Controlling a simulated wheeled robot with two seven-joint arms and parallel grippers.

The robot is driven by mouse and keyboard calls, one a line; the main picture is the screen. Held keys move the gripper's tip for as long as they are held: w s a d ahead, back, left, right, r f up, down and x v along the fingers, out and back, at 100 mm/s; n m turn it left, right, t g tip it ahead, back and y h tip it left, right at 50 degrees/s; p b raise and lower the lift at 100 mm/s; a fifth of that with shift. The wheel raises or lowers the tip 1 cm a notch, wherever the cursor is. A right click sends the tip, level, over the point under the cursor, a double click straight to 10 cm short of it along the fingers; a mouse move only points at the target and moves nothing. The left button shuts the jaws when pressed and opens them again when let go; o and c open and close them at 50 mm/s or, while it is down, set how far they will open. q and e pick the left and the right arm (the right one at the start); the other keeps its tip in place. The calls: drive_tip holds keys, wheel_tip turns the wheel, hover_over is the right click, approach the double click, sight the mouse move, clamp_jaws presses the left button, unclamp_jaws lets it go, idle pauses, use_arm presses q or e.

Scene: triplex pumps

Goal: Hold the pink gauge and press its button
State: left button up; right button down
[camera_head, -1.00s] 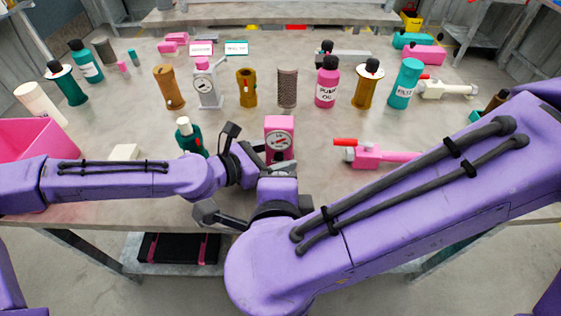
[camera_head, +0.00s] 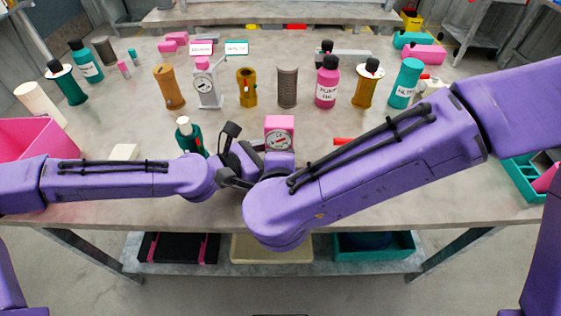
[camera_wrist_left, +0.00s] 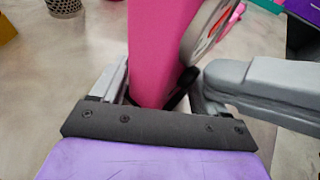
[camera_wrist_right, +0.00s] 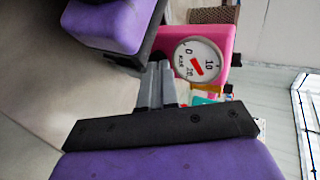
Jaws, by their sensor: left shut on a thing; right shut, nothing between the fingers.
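The pink gauge (camera_head: 279,126) stands near the front middle of the table, with a round white dial and red needle facing me. In the left wrist view the pink body (camera_wrist_left: 160,45) is between the fingers of my left gripper (camera_wrist_left: 165,90), which is shut on it. The dial also shows in the right wrist view (camera_wrist_right: 199,60). My right gripper (camera_wrist_right: 155,82) is shut and empty, its fingertips close to the gauge's side below the dial. I cannot tell whether they touch. In the head view my right arm hides that gripper. I cannot make out the button.
A dark green bottle (camera_head: 187,135) stands just left of the gauge. A pink bin (camera_head: 38,135) is at the left edge and a teal tray (camera_head: 527,178) at the right. Several bottles and cylinders stand in a row behind. The table between gauge and row is clear.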

drive_tip(key=shift+w, duration=0.95)
use_arm(q)
drive_tip(key=shift+s+d, duration=0.1)
drive_tip(key=shift+s, duration=0.05)
drive_tip(key=shift+c, duration=0.2)
drive_tip(key=shift+o, duration=0.2)
use_arm(e)
drive_tip(key=shift+r, duration=0.1)
use_arm(q)
drive_tip(key=c, duration=0.5)
use_arm(e)
drive_tip(key=v, duration=1)
